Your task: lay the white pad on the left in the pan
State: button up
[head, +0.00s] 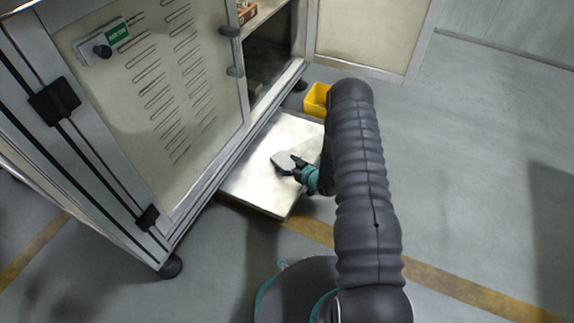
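A small pale grey-white pad (281,159) is at the fingertips of my gripper (289,166), over the bright white top of a low platform (245,180). The dark fingers show on two sides of the pad's near end. The view is too small to tell whether they grip it, or whether the pad touches the platform top. I cannot make out a pan for certain; my arm hides part of the platform's right side.
A yellow bin (316,99) stands beyond the platform, partly behind my arm. A tall cabinet (150,90) with vented panels rises close along the platform's left side, with an open shelf bay (268,50). The grey floor (480,170) at the right is clear.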

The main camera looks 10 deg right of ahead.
jog(key=shift+o, duration=0.7)
jog(key=shift+s+f, duration=0.15)
jog(key=shift+f, duration=0.2)
